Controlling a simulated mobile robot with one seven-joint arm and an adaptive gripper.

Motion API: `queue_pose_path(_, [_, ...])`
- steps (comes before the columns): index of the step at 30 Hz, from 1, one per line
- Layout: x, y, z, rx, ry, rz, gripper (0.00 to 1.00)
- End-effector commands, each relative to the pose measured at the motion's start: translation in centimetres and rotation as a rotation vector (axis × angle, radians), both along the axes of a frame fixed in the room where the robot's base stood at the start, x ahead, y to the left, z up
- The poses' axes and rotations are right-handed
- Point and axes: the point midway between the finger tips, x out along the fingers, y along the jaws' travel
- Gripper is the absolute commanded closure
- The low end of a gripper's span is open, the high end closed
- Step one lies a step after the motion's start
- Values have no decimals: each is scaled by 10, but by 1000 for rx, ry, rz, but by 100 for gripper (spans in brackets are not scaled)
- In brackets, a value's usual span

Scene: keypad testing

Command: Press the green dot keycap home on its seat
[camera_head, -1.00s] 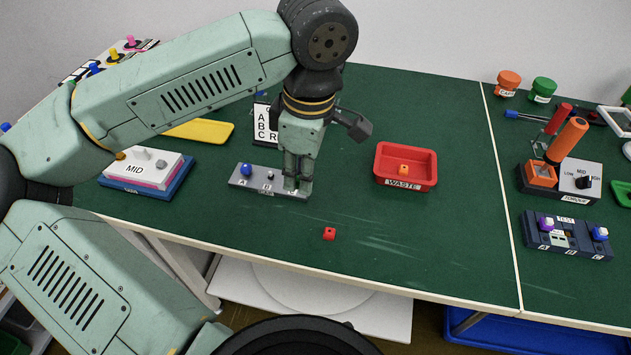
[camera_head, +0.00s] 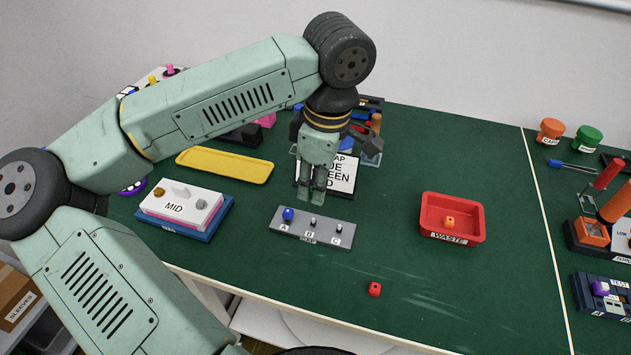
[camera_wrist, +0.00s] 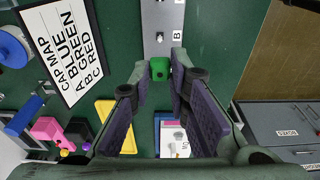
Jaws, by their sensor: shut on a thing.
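The small green keycap (camera_wrist: 159,69) is between my fingertips in the wrist view; in the head view I cannot make it out. My gripper (camera_head: 318,198) is shut on it and sits above the rear edge of the grey keypad strip (camera_head: 327,239), near seat B, apart from the strip. Seat A carries a blue keycap (camera_head: 288,214). Seat B (camera_head: 313,221) and seat C (camera_head: 338,229) show bare stems. In the wrist view the seat B stem (camera_wrist: 160,37) shows just beyond the green keycap. The cap map sign (camera_wrist: 66,50) lists blue, green, red over A, B, C.
A red keycap (camera_head: 374,289) lies on the green table in front. The red waste tray (camera_head: 474,225) to the right holds an orange cap (camera_head: 449,221). A MID box (camera_head: 180,209) and a yellow tray (camera_head: 225,166) stand left. The table between strip and waste tray is clear.

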Motion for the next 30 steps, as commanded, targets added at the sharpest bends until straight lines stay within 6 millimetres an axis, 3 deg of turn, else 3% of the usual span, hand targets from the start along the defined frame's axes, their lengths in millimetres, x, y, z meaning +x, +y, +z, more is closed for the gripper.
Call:
queue_pose_path(6, [0, 0, -2, 1, -1, 0, 95])
queue_pose_path(21, [0, 0, -49, 1, 1, 0, 95])
queue_pose_path(30, [0, 0, -59, 1, 0, 0, 95])
